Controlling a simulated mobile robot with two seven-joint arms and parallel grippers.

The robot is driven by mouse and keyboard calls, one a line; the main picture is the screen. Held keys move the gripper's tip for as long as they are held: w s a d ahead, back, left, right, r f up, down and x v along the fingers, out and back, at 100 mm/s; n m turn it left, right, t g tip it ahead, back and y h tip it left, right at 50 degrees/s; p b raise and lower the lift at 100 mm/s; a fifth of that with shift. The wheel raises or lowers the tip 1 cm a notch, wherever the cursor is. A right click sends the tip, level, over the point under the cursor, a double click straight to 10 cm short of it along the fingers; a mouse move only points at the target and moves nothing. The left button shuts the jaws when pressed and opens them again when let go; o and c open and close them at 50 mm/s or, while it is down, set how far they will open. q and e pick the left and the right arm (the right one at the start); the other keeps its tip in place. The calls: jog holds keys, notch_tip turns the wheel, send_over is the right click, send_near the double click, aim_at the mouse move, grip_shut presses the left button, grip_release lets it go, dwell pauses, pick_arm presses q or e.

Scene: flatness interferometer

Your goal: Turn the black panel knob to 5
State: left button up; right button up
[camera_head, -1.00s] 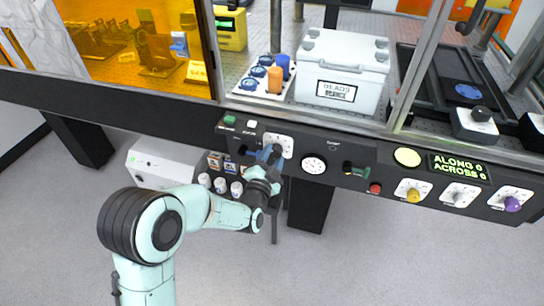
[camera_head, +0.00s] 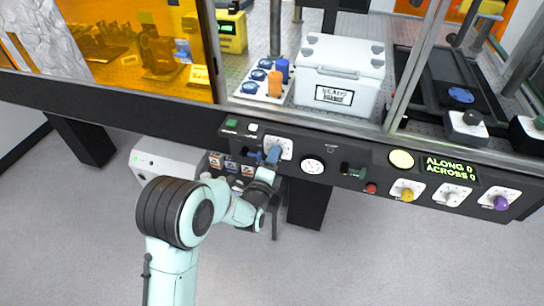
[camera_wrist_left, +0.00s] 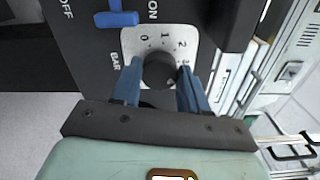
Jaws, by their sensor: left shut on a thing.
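The black panel knob (camera_wrist_left: 160,70) sits on a white dial plate (camera_wrist_left: 184,40) in the left wrist view. Digits 0 to 3 show around the knob; the higher digits are hidden behind the gripper, and I cannot make out a pointer mark. My left gripper (camera_wrist_left: 158,84) has one blue finger on each side of the knob and is shut on it. In the head view my left gripper (camera_head: 272,156) is at the same dial plate (camera_head: 285,145) on the front panel and covers the knob. My right gripper is not in view.
A blue lever (camera_wrist_left: 117,19) marked ON and OFF is close beside the dial. The floor in front is clear.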

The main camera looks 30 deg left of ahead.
pick_arm(q)
jog(key=m+p, duration=0.1)
jog(key=m, duration=0.2)
jog(key=m+p, duration=0.2)
jog(key=m, duration=0.2)
jog(key=m+p, duration=0.2)
jog(key=m, duration=0.2)
jog(key=shift+w+r, duration=0.1)
jog(key=shift+r, duration=0.2)
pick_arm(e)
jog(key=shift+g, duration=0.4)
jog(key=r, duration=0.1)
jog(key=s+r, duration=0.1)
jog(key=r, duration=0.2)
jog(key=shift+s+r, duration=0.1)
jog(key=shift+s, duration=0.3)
pick_arm(q)
jog(key=o, duration=1.1)
jog(key=shift+f, duration=0.1)
jog(key=shift+c, duration=0.2)
jog(key=shift+d, duration=0.1)
jog(key=p+v, duration=0.4)
jog(key=v, duration=0.9)
jog(key=shift+s, duration=0.25)
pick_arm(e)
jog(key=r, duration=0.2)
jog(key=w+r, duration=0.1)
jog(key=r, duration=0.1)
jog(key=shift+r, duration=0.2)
